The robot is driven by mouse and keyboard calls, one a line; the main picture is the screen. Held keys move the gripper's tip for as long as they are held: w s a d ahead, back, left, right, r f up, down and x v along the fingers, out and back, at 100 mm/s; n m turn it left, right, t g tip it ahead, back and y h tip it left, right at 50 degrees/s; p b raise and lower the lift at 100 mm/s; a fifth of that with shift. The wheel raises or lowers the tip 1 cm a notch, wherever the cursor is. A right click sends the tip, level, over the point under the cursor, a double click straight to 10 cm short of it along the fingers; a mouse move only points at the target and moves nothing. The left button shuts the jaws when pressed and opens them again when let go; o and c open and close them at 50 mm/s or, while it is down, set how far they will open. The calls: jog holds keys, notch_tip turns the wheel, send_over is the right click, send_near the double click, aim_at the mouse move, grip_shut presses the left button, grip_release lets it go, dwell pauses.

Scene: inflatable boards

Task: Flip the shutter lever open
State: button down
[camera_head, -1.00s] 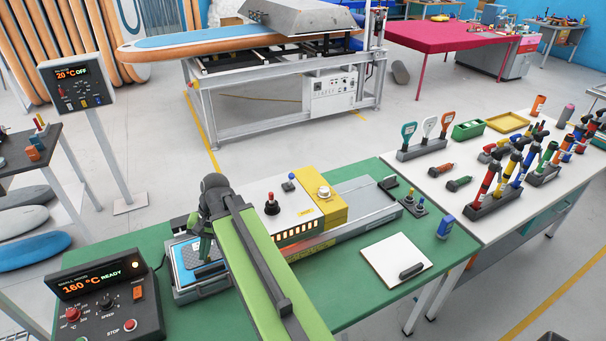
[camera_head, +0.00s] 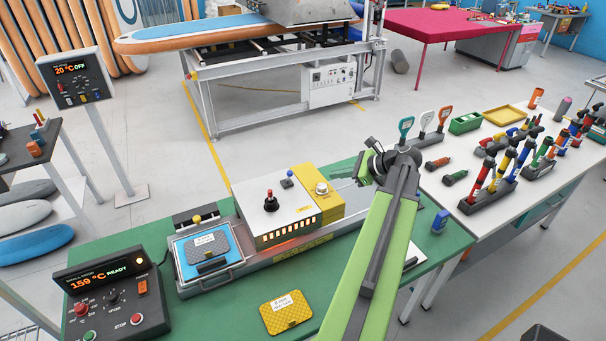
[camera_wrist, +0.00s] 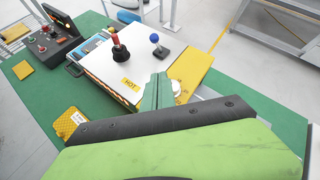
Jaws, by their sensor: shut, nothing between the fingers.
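The heater box (camera_head: 285,215) has a white top, a glowing slotted front and a yellow end block (camera_head: 320,190). A red-knobbed lever (camera_head: 270,201) and a blue-knobbed lever (camera_head: 287,183) stand upright on it; I cannot tell which is the shutter lever. The wrist view also shows the red lever (camera_wrist: 118,46) and blue lever (camera_wrist: 154,40), beside a "HOT" label. My gripper (camera_wrist: 158,80) is shut and empty, its green fingers pointing toward the box near the yellow block, apart from both knobs. In the head view my gripper (camera_head: 343,179) is right of the yellow block.
A blue tray (camera_head: 207,251) with a grey patch sits left of the box. A yellow patch (camera_head: 285,312) lies on the green table (camera_head: 230,318) in front. A control panel (camera_head: 108,294) stands left. A white table (camera_head: 530,215) with tools lies right.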

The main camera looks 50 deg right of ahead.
jog(key=b+x, duration=0.5)
jog(key=x, duration=0.4)
jog(key=shift+w+a+f, duration=0.2)
jog(key=shift+f, duration=0.05)
jog(key=shift+w+a+r, duration=0.15)
jog(key=shift+w+a, duration=0.15)
jog(key=shift+w, duration=0.4)
jog(key=shift+w+a+r, duration=0.15)
jog(key=shift+w+a, duration=0.15)
jog(key=shift+w, duration=0.45)
jog(key=shift+w+a+r, duration=0.15)
jog(key=shift+w+a, duration=0.1)
jog(key=shift+w, duration=0.45)
jog(key=shift+s+d+r+p, duration=0.1)
jog(key=shift+d+p, duration=0.05)
jog(key=shift+p, duration=0.2)
